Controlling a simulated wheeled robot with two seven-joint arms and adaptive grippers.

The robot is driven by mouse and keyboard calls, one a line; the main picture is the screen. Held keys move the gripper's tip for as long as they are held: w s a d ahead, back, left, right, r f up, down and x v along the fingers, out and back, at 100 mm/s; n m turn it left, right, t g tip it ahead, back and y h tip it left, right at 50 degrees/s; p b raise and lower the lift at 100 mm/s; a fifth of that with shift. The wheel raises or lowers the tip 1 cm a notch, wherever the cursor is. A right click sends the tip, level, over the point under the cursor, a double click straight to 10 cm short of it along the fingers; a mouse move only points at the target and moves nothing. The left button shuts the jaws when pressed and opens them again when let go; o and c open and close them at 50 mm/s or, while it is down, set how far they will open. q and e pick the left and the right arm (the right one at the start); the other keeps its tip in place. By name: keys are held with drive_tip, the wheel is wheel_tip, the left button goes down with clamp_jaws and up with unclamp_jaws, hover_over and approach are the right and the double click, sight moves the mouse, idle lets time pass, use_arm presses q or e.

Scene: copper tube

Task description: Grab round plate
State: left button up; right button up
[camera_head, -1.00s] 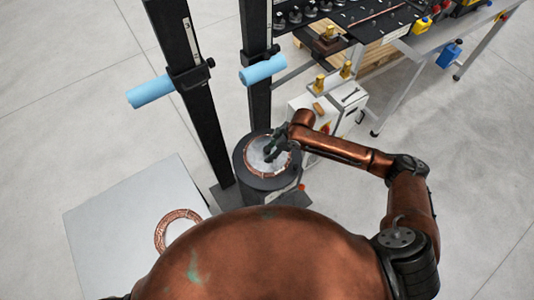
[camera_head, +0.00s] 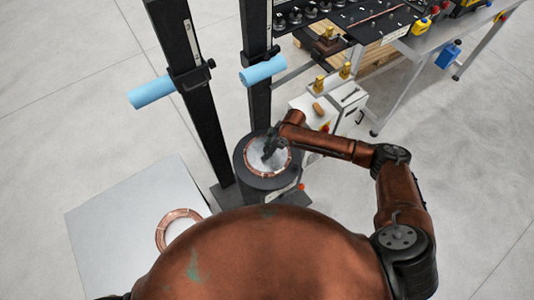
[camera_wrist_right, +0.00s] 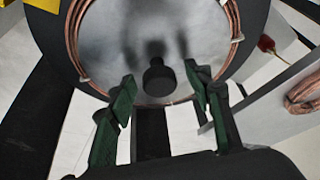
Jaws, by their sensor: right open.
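The round plate (camera_head: 257,160) is a light grey disc with a copper tube coil (camera_head: 285,167) around it, on top of a dark cylindrical stand. In the right wrist view the plate (camera_wrist_right: 110,50) fills the upper middle, with a small black knob (camera_wrist_right: 159,77) near its lower edge. My right gripper (camera_head: 268,154) is over the plate. In the right wrist view its green-padded fingers (camera_wrist_right: 160,85) are apart, one on each side of the knob, with nothing visibly held. Whether they touch the plate cannot be told. My left gripper is not in view.
A white table (camera_head: 110,205) at lower left bears another copper coil (camera_head: 165,235). Two black posts (camera_head: 185,90) with light blue rollers (camera_head: 262,70) stand behind the stand. A white box (camera_head: 340,105) and a workbench (camera_head: 420,45) are at upper right.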

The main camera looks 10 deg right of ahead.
drive_tip(key=shift+c, duration=0.2)
clamp_jaws()
idle(0.4)
